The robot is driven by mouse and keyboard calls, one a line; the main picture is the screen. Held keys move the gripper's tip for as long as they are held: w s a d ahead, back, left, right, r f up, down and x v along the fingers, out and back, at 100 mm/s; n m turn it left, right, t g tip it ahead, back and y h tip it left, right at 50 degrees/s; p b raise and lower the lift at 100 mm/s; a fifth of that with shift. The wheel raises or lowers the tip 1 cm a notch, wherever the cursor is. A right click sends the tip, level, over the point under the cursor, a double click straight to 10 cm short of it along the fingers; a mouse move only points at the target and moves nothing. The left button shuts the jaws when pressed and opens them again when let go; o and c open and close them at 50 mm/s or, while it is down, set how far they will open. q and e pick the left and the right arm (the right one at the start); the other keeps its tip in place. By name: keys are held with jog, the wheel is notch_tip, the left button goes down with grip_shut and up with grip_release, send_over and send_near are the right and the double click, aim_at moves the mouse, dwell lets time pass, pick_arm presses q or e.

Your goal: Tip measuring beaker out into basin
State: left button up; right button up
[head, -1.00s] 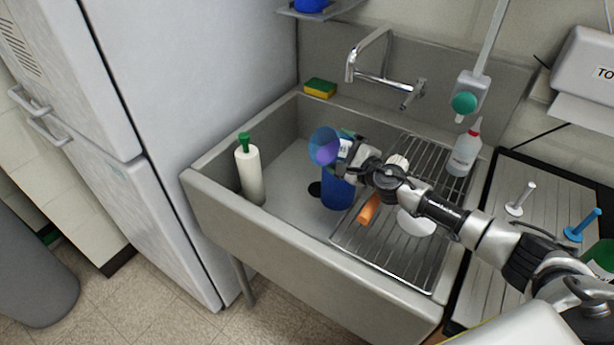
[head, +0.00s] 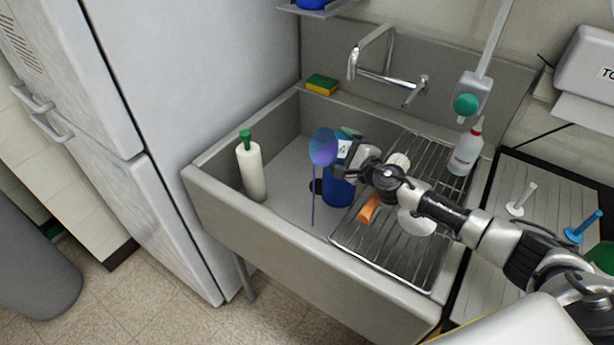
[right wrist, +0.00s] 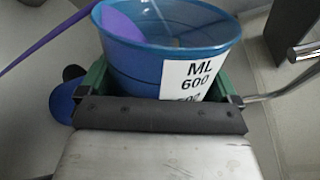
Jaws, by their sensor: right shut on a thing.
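The measuring beaker (head: 323,147) is translucent blue with a white label, and it is tilted with its mouth toward the left over the basin. A thin purple stream falls from its rim into the basin (head: 287,180). My right gripper (head: 346,150) is shut on the beaker. In the right wrist view the beaker (right wrist: 165,60) sits between the green finger pads of the gripper (right wrist: 160,90), with purple liquid inside and a purple stream leaving to the left. The label reads ML 600. My left gripper is not in view.
A white bottle with a green top (head: 251,172) stands at the basin's left. A blue container (head: 338,190) stands below the beaker. A wire rack (head: 390,245) covers the basin's right side. The faucet (head: 385,78) is behind, and a sponge (head: 322,84) lies on the back ledge.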

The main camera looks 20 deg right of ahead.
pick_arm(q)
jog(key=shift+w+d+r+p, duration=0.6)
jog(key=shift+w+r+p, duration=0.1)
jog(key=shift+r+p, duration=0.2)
pick_arm(e)
jog(key=shift+a+f+n, duration=0.2)
jog(key=shift+n, duration=0.8)
dwell(0.9)
jog(key=shift+d, duration=0.1)
jog(key=shift+s+a+r, duration=0.1)
jog(key=shift+a, duration=0.1)
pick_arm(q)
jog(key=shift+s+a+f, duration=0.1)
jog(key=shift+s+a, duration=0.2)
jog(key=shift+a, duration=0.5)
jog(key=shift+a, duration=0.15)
